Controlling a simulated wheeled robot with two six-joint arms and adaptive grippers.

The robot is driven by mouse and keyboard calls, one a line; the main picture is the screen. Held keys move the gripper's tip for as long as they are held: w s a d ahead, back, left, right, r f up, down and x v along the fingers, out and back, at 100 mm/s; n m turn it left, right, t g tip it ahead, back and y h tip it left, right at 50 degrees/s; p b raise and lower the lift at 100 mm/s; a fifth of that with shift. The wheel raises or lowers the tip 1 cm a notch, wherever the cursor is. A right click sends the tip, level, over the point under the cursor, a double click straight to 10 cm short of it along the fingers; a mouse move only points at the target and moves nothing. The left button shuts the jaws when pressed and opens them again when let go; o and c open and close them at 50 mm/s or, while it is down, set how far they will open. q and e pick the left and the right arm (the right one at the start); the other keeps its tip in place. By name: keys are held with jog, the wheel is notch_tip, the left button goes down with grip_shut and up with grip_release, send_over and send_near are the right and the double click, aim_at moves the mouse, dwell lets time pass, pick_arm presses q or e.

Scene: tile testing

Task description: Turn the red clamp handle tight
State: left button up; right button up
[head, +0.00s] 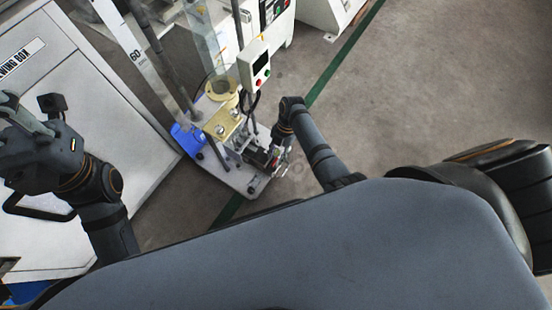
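A testing rig with a clear vertical tube (208,45) and a brass-coloured block (222,124) stands on a grey base plate (238,179). My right gripper (264,158) reaches down to the low front part of this rig, below the block. It is small and dark against the rig's metal parts, so its finger opening and any contact cannot be made out. I cannot pick out the red clamp handle clearly; the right gripper and wrist cover that area. My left gripper (22,118) is at the left edge, far from the rig, with its fingers partly cut off.
A grey control box (253,65) with a red and a green button stands above the rig. A blue part (187,138) sits at its left. A white cabinet (85,85) fills the left. Grey floor (430,90) at right is clear.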

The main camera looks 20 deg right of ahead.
jog(key=shift+s+a+f, duration=0.15)
jog(key=shift+a+f, duration=0.05)
jog(key=shift+f, duration=0.45)
grip_shut()
jog(key=shift+r, duration=0.1)
